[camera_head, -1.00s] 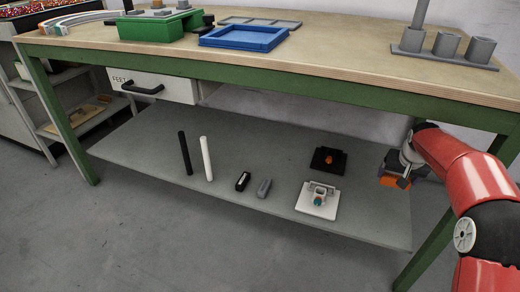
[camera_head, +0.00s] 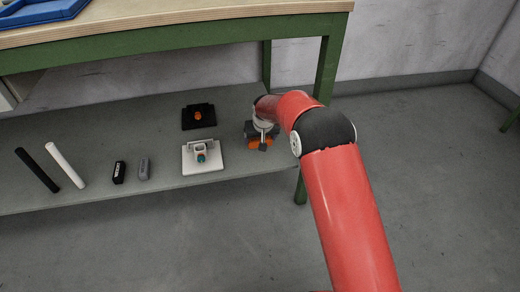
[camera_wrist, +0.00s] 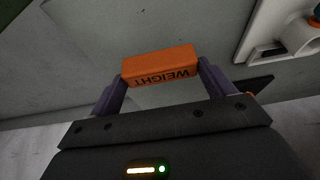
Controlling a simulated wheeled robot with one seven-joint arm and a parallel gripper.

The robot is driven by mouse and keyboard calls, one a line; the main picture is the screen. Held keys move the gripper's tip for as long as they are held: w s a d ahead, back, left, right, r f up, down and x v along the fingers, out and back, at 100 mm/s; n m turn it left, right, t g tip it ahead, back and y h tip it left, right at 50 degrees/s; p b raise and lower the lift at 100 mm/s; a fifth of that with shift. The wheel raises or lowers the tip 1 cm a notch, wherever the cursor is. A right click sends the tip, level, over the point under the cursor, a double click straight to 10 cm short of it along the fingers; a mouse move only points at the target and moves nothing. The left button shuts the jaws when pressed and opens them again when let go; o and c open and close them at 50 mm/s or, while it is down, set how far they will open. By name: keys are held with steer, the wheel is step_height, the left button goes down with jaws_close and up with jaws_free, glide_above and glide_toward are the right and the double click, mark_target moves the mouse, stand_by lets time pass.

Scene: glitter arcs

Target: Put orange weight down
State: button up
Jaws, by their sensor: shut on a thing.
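The orange weight (camera_wrist: 160,64) is a small block with the word WEIGHT on it, upside down in the wrist view. My gripper (camera_wrist: 160,78) is shut on it, one finger at each end. In the head view the orange weight (camera_head: 260,142) shows below my gripper (camera_head: 262,138), at the right end of the grey lower shelf (camera_head: 110,140). My wrist partly covers it there. I cannot tell whether the weight touches the shelf.
Left of my gripper are a white fixture (camera_head: 203,163) and a black fixture (camera_head: 198,122) with an orange part. Further left lie a grey block (camera_head: 144,168), a black block (camera_head: 119,172), a white rod (camera_head: 66,165) and a black rod (camera_head: 37,170). A green table leg (camera_head: 327,70) stands close right.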

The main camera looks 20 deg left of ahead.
steer(key=shift+f+b, duration=0.3)
steer(key=shift+f, duration=2.15)
steer(key=shift+f, duration=0.15)
steer(key=o, duration=1.4)
steer(key=shift+c, duration=0.2)
steer(key=p+v, duration=0.1)
steer(key=v, duration=1.1)
